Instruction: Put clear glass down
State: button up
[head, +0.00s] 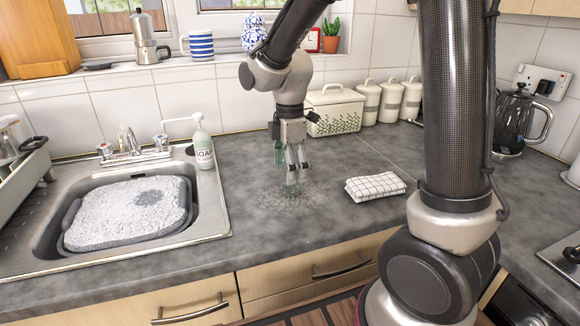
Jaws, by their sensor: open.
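My gripper (293,178) points down just above the grey worktop, right of the sink, with its fingers apart. The clear glass is hard to make out; faint see-through, greenish edges show around the fingers, and I cannot tell its exact outline or whether it touches the worktop. A speckled, wet-looking patch (275,199) lies on the worktop right under the gripper.
The sink (212,213) at left holds a grey basin of white suds (105,218). A soap bottle (203,150) stands behind it. A folded checked cloth (375,187) lies right of my gripper. A bread bin (336,112) and white canisters (390,101) stand behind.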

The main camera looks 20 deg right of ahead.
notch_tip(320, 180, up, 12)
jog(key=s+d+r+m+t, duration=0.1)
jog(key=s+d+m+t, duration=0.3)
jog(key=s+d+m, duration=1.1)
jog(key=s+m, duration=0.3)
jog(key=s, duration=0.1)
jog(key=shift+t, duration=0.3)
